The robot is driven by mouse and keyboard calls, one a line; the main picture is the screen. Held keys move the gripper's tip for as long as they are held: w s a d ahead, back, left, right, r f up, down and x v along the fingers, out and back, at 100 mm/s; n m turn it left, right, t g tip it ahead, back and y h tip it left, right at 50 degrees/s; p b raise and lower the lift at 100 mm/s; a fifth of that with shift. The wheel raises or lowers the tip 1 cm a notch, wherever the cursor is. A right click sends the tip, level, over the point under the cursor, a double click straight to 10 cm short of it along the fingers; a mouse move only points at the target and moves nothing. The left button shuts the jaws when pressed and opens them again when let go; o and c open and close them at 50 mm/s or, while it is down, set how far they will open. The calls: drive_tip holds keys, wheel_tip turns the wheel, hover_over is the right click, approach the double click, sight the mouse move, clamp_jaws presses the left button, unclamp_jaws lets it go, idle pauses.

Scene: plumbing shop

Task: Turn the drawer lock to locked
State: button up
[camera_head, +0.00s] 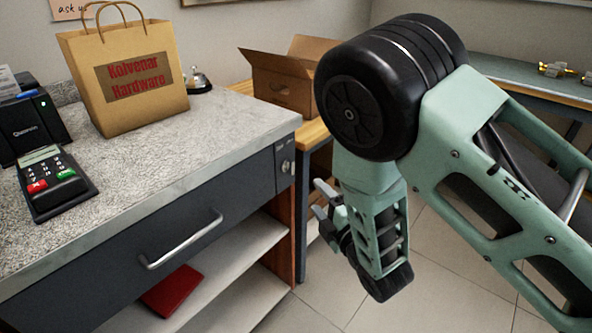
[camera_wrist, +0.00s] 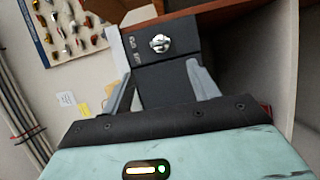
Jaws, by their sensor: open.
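The drawer lock (camera_head: 286,166) is a small silver fitting on a dark panel at the right end of the counter front, beside the drawer (camera_head: 110,258). In the wrist view the lock (camera_wrist: 160,43) is a round metal piece with a raised turning part, on a dark plate with small white markings to its left. My gripper (camera_head: 317,199) is to the right of the lock and below it in the head view, apart from it. In the wrist view my gripper (camera_wrist: 160,72) is open and empty, its two fingers framing the dark panel below the lock.
The drawer has a silver bar handle (camera_head: 182,243) and appears closed. Open shelves with a red item (camera_head: 171,291) lie below. On the counter (camera_head: 220,125) stand a paper bag (camera_head: 125,75), a card terminal (camera_head: 52,183) and a bell (camera_head: 197,80). A cardboard box (camera_head: 280,82) stands behind.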

sight(293, 169)
drive_tip(key=x, duration=1.3)
drive_tip(key=shift+p, duration=0.3)
drive_tip(key=shift+c, duration=0.3)
drive_tip(key=c, duration=0.9)
